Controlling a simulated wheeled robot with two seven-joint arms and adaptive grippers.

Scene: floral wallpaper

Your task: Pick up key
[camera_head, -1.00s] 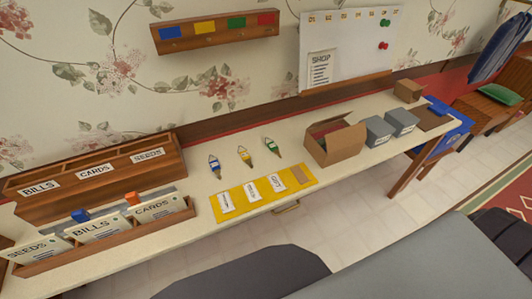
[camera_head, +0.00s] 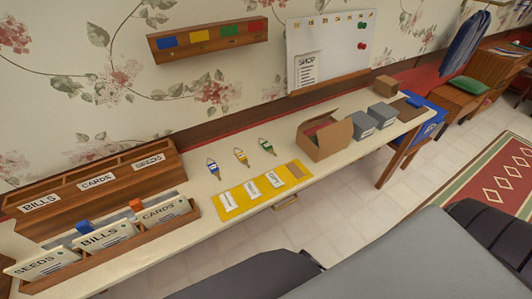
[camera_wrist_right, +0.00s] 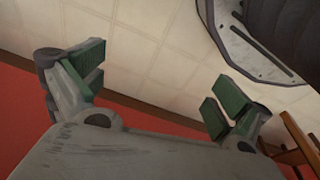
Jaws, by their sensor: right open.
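Three small key-like items lie in a slanted row on the long cream table (camera_head: 185,222): one with a blue part (camera_head: 213,169), one with a yellow part (camera_head: 241,157) and one with a green part (camera_head: 267,147). Their fine shape is too small to tell. My right gripper (camera_wrist_right: 160,84) shows in the right wrist view, with its green-padded fingers wide apart and nothing between them. Pale floor tiles and a red area lie beyond it, and no key shows there. My left gripper is not in view.
A yellow mat (camera_head: 238,207) with labelled cards lies in front of the keys. An open cardboard box (camera_head: 325,138) and grey bins (camera_head: 364,126) stand to their right. Wooden letter holders (camera_head: 100,190) fill the left end. A colour-marked rack (camera_head: 208,40) hangs above.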

